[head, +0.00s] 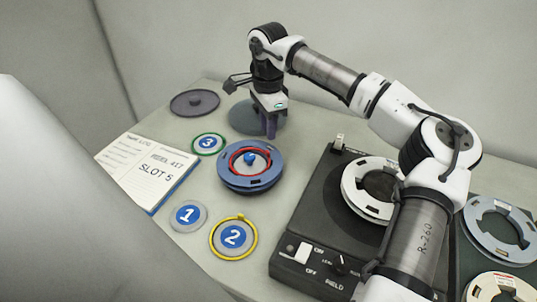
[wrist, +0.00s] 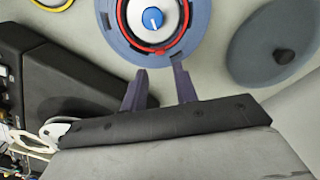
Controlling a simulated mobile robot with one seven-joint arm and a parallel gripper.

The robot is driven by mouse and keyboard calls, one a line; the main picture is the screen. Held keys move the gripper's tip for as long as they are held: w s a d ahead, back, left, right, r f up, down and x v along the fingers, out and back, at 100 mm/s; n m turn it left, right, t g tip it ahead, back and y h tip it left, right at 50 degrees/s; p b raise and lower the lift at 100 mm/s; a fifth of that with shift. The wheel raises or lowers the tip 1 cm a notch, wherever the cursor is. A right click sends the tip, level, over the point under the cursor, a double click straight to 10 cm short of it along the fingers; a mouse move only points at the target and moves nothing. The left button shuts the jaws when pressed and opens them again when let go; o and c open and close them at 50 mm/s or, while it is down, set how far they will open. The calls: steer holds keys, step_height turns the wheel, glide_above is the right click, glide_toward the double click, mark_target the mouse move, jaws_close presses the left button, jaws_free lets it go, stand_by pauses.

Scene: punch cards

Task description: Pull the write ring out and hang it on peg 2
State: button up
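The red write ring (head: 236,151) sits in the blue tape reel (head: 249,178), around a hub with a blue knob (head: 250,158). In the wrist view the red ring (wrist: 186,42) lies just beyond my fingers. Peg 2 is at the round blue "2" marker (head: 232,236) at the front, with a yellow ring (head: 220,252) around it. My gripper (head: 271,134) is above the back right edge of the blue reel. In the wrist view my gripper (wrist: 159,66) has its fingers apart with nothing between them; I cannot tell if a fingertip touches the reel.
Marker 1 (head: 187,215) is bare; marker 3 (head: 207,143) has a green ring around it. An open log book (head: 150,170) reads "SLOT 5". A black drive unit (head: 310,235) carries a white reel on the right. Grey lids lie behind. The table between reel and marker 2 is clear.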

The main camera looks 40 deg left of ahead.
mark_target(268, 151)
step_height(268, 151, down, 7)
steer(key=b, duration=0.4)
steer(key=shift+f, duration=0.15)
jaws_close()
